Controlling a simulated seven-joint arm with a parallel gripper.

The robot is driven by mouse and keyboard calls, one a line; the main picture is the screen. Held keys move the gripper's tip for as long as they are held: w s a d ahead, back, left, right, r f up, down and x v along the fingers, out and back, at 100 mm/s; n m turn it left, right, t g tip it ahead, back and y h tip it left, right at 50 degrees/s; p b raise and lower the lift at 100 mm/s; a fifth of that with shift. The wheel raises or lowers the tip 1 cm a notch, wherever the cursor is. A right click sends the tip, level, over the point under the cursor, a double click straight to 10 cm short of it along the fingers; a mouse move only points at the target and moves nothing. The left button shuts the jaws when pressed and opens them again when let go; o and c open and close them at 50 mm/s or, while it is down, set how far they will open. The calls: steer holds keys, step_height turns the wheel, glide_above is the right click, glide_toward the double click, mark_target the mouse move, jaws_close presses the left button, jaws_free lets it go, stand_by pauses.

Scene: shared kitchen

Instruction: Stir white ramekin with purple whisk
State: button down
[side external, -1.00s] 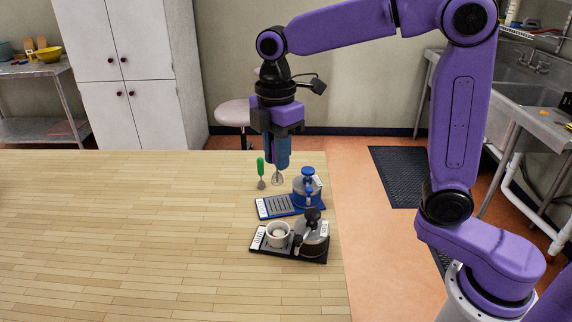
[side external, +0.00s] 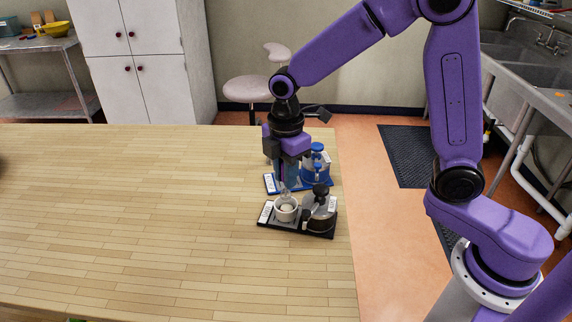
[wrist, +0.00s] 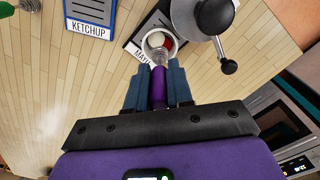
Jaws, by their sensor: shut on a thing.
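The white ramekin (side external: 283,215) sits on the left part of the black tray and also shows in the wrist view (wrist: 145,45), with pale and red contents. My gripper (side external: 288,180) is shut on the purple whisk's handle (wrist: 158,88) and points down just above the ramekin. The whisk's wire head (wrist: 158,58) overlaps the ramekin's opening in both views. How deep the wires sit in it, or whether they touch the contents, I cannot tell.
The black tray (side external: 265,214) also holds a dark-lidded glass pot (side external: 322,212). Behind it a blue tray (side external: 270,184), labelled ketchup, holds a blue-lidded pot (side external: 317,166). A green-handled tool (wrist: 28,5) lies beyond. The wooden table (side external: 130,210) is clear to the left.

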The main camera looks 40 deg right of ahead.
mark_target(284, 193)
steer(key=shift+f, duration=2.45)
steer(key=shift+r, duration=0.1)
step_height(284, 193, up, 4)
steer(key=shift+r, duration=0.2)
steer(key=shift+w+a+r, duration=0.1)
steer(key=shift+r, duration=0.15)
steer(key=shift+w+a+f, duration=0.15)
step_height(284, 193, down, 5)
steer(key=shift+r, duration=0.1)
steer(key=shift+s+a, duration=0.1)
steer(key=shift+s, duration=0.15)
